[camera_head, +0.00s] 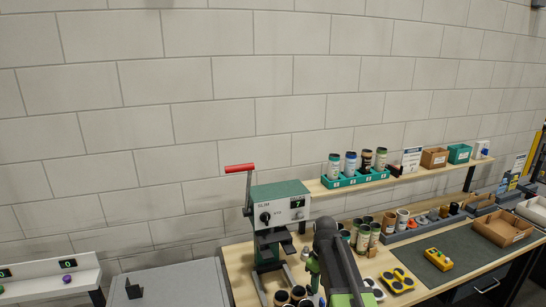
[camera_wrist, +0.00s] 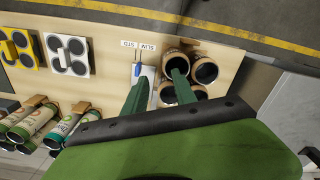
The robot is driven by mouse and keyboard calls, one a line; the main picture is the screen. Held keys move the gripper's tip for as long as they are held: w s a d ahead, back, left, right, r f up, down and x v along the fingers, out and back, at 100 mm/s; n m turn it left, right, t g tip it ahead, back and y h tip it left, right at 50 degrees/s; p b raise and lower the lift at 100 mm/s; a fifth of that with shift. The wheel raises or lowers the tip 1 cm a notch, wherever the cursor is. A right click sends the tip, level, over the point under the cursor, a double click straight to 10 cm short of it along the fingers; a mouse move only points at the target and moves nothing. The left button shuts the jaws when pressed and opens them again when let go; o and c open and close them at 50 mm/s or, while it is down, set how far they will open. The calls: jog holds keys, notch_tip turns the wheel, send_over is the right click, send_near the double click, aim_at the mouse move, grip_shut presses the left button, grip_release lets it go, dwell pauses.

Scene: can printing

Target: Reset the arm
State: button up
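My arm (camera_head: 338,262) reaches over the workbench (camera_head: 240,262) in the head view, right of the press machine. In the wrist view my gripper (camera_wrist: 160,77) shows two green fingers spread apart with nothing held between them. Beneath them lie a small blue-handled tool (camera_wrist: 137,69) and printed labels on the bench. A cluster of open brown cylinders (camera_wrist: 204,70) is beside and partly behind the right finger. The fingertips are not clear in the head view.
The press (camera_head: 280,204) with a red lever (camera_head: 239,168) stands close left of my arm. Printed cans (camera_head: 362,238) stand to its right. Yellow (camera_head: 397,280) and white (camera_wrist: 68,54) holders lie on the bench. A shelf holds a teal can tray (camera_head: 355,179).

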jog(key=s+f+m+b, duration=0.8)
jog(key=s+f+b, duration=0.5)
jog(key=s, duration=0.2)
jog(key=shift+d, duration=0.15)
